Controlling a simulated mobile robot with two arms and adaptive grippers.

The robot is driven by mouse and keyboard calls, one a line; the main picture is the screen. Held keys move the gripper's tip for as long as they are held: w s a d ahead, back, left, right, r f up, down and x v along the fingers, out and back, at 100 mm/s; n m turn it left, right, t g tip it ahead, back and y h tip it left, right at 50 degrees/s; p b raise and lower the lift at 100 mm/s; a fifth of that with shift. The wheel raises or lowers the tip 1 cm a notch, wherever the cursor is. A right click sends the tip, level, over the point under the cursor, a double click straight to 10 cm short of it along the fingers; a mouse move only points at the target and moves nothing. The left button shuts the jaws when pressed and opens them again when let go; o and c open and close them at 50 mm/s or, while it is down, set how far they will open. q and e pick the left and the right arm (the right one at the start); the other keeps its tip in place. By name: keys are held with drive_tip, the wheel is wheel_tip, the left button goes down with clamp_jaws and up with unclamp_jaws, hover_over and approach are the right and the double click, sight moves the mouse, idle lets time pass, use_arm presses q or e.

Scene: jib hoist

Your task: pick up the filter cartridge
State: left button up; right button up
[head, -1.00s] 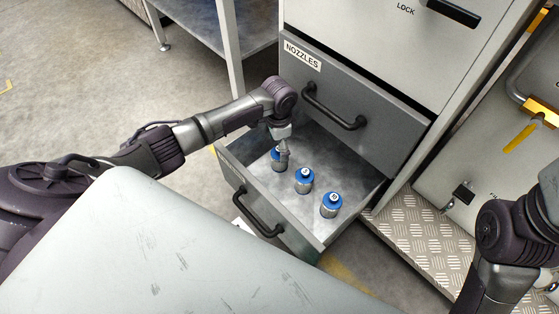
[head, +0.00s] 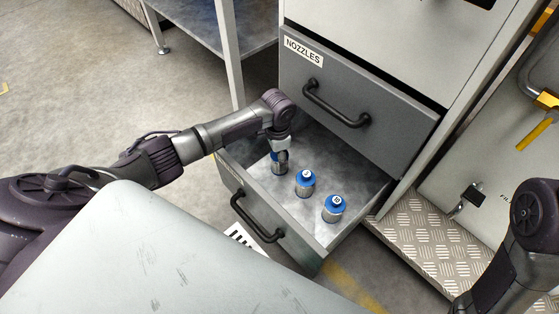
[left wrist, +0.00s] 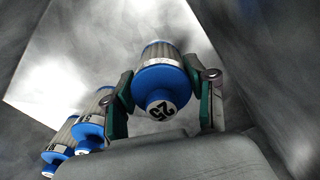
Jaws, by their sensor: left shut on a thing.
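Three filter cartridges with blue caps and metallic bodies stand in a row in the open drawer. My left gripper (head: 280,150) is at the back-left one (head: 279,167), reaching down from above. In the left wrist view, the fingers (left wrist: 164,103) sit on both sides of that cartridge (left wrist: 160,82), closed on its blue cap, marked 25. The middle cartridge (head: 305,183) and the front-right cartridge (head: 334,208) stand free. In the left wrist view these two show at the lower left. My right arm is at the right edge of the head view; its gripper is out of the picture.
A tread-plate step (head: 412,232) lies to the right. A shelf unit (head: 230,55) stands behind.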

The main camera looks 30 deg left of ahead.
use_arm(q)
drive_tip(key=shift+c, duration=1.2)
drive_tip(key=shift+r, duration=0.1)
